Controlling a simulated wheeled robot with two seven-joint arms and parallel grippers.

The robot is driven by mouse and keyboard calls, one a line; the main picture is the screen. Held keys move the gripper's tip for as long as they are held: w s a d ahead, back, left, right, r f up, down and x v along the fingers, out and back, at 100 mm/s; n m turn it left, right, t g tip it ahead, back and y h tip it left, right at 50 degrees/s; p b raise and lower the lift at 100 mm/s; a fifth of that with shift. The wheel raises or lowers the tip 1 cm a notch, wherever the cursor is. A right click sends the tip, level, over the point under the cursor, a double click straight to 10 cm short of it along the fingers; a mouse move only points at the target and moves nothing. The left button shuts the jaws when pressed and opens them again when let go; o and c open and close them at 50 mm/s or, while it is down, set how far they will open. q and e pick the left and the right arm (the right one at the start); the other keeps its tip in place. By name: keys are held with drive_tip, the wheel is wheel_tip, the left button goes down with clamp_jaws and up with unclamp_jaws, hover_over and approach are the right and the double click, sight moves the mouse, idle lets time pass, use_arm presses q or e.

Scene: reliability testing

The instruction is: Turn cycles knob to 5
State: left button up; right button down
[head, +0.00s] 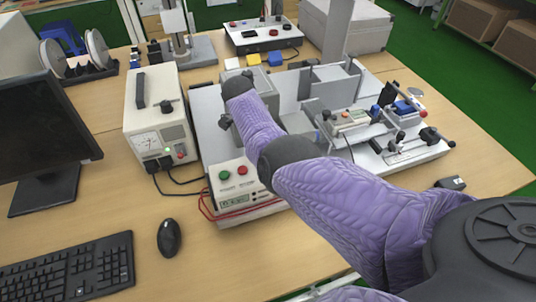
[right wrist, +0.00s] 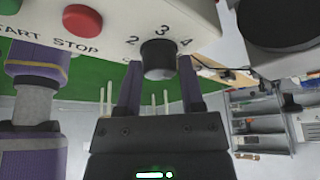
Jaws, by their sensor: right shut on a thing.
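The cycles knob (right wrist: 158,60) is a black round knob on the pale front panel of the control box (right wrist: 120,18). In the right wrist view the numbers 2, 3 and 4 show around it; a 5 and the knob's pointer mark are not visible. My right gripper (right wrist: 160,80) has one finger on each side of the knob and is shut on it. In the head view the control box (head: 232,172) stands at the table's front, and my right arm hides the knob. My left gripper is in neither view.
A red STOP button (right wrist: 82,19) is beside the knob; a green button (head: 224,175) also shows on the box. A power supply (head: 158,125) stands to the left, with cables between. A mouse (head: 169,238) and keyboard (head: 68,270) lie in front.

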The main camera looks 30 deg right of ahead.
drive_tip(key=shift+f, duration=0.1)
drive_tip(key=shift+c, duration=1.1)
unclamp_jaws()
drive_tip(key=b+v, duration=0.1)
drive_tip(key=v, duration=0.9)
drive_tip(key=shift+s+f, duration=0.1)
